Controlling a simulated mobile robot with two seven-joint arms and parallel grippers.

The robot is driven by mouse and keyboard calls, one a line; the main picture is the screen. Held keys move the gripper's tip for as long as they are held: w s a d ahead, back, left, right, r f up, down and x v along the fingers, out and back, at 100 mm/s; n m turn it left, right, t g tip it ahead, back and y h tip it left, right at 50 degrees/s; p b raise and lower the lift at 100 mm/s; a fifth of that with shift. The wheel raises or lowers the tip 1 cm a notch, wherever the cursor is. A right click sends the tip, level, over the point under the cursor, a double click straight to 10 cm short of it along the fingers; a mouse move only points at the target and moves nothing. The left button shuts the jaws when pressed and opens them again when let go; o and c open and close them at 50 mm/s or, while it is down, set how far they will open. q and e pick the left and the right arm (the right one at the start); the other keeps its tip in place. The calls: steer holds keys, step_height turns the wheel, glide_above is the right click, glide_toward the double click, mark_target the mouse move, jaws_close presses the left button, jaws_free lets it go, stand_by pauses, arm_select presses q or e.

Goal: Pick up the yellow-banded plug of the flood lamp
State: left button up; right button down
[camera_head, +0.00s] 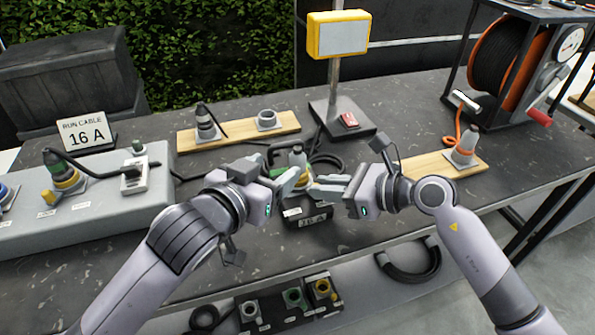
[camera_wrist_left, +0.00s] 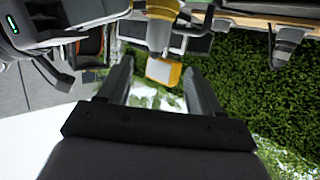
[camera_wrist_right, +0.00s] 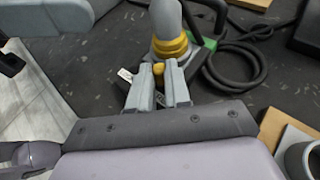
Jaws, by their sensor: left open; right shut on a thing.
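The grey plug (camera_head: 297,158) with a yellow band stands at the middle of the table, partly hidden by my grippers. In the right wrist view the yellow band (camera_wrist_right: 170,46) shows just beyond the fingers. My right gripper (camera_head: 318,188) is shut on a small yellow tab (camera_wrist_right: 158,69) beside the band. My left gripper (camera_head: 289,182) is open beside the plug, on its left. In the left wrist view a yellow part of the plug assembly (camera_wrist_left: 159,33) lies beyond the open fingers (camera_wrist_left: 160,82). The flood lamp (camera_head: 340,35) stands behind on a pole.
Wooden boards (camera_head: 285,123) with connectors stand at the back and right (camera_head: 425,164). A grey socket box (camera_head: 100,205) is at left, a cable reel (camera_head: 497,55) at right.

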mark_target(292, 156)
arm_select(q)
steer(key=x, duration=0.6)
steer(key=shift+s+d+f+x, duration=0.1)
steer(key=shift+x, duration=0.75)
steer(key=shift+s+d+f+x, duration=0.1)
steer(key=shift+x, duration=0.8)
steer(key=shift+d+f+x, duration=0.1)
steer(key=shift+x, duration=0.75)
steer(key=c, duration=1.1)
